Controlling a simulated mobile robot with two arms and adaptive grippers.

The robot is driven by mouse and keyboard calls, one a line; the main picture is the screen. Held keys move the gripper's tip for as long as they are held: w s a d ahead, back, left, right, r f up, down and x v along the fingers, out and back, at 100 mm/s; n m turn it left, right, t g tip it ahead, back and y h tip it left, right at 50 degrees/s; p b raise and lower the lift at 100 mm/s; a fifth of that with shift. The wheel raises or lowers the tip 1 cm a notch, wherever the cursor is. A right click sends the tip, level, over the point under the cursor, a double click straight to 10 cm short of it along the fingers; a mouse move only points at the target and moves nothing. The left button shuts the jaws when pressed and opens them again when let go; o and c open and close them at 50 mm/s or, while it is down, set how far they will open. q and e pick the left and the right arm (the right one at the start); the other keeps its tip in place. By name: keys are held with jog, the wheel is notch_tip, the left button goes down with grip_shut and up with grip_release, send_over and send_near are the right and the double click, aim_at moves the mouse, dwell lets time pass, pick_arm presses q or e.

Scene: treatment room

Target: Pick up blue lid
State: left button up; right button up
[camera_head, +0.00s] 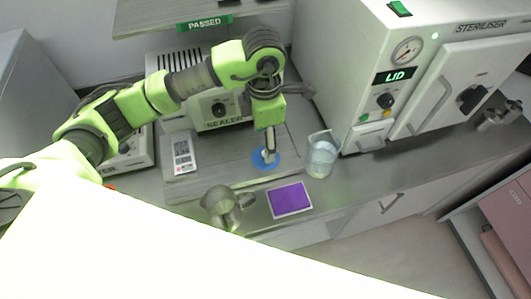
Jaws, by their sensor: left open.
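The blue lid (259,162) is a small flat blue disc on the grey worktop, in front of the sealer. My left arm comes in from the left, and its gripper (269,155) points down right over the lid. The gripper is open, and its fingers hide part of the lid. I cannot tell whether the fingertips touch it. My right gripper is not in view.
A clear beaker (321,158) stands just right of the lid. A purple pad (289,199) and a metal jug (221,204) are in front. A white handheld device (183,154) lies to the left. The steriliser (375,75) stands at right, the sealer (222,108) behind.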

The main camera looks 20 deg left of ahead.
pick_arm(q)
jog(key=shift+s+f+p, duration=0.15)
jog(key=shift+f+p, duration=0.15)
jog(key=shift+p, duration=0.05)
notch_tip(320, 180, down, 4)
jog(key=shift+d+r+p, duration=0.15)
jog(key=shift+r+p, duration=0.1)
jog(key=shift+p, duration=0.6)
jog(key=shift+f, duration=0.45)
jog(key=c, duration=1.2)
jog(key=shift+s+f, duration=0.1)
jog(key=shift+s, duration=0.1)
grip_shut()
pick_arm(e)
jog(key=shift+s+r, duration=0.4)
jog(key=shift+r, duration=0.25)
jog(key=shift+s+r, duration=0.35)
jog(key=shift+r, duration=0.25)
